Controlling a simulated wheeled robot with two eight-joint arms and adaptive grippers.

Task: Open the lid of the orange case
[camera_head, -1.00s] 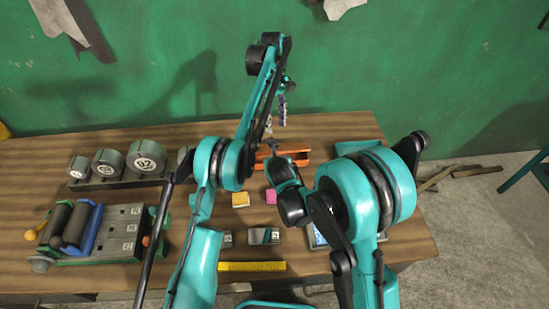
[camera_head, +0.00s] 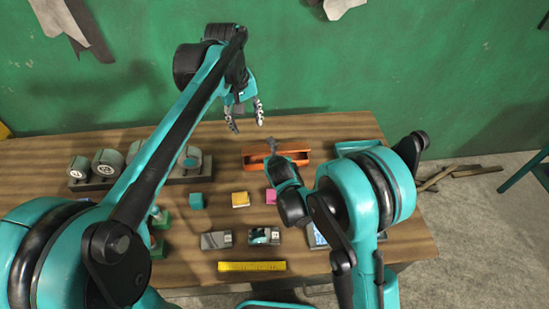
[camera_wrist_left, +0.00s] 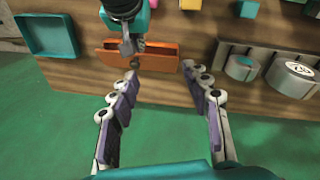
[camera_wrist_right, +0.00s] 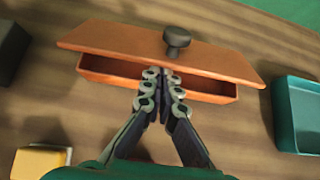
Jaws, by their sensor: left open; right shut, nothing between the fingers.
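The orange case (camera_head: 302,156) lies near the table's back edge. It also shows in the left wrist view (camera_wrist_left: 165,62). In the right wrist view its lid (camera_wrist_right: 215,62), with a dark round knob (camera_wrist_right: 177,38), sits askew over the box (camera_wrist_right: 110,72), and a gap shows along the near side. My right gripper (camera_wrist_right: 163,76) is shut and empty, its tips at the lid's near edge by the gap; whether they touch it I cannot tell. My left gripper (camera_head: 247,115) is open and empty, behind and above the case, beyond the table's back edge.
A teal tray (camera_wrist_right: 298,110) lies beside the case. Yellow (camera_head: 240,199), pink (camera_head: 270,196) and teal (camera_head: 196,200) blocks lie in front. Round weights (camera_head: 107,162) stand in a rack at left. A yellow ruler (camera_head: 252,266) lies at the front. The green wall (camera_head: 330,70) rises behind.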

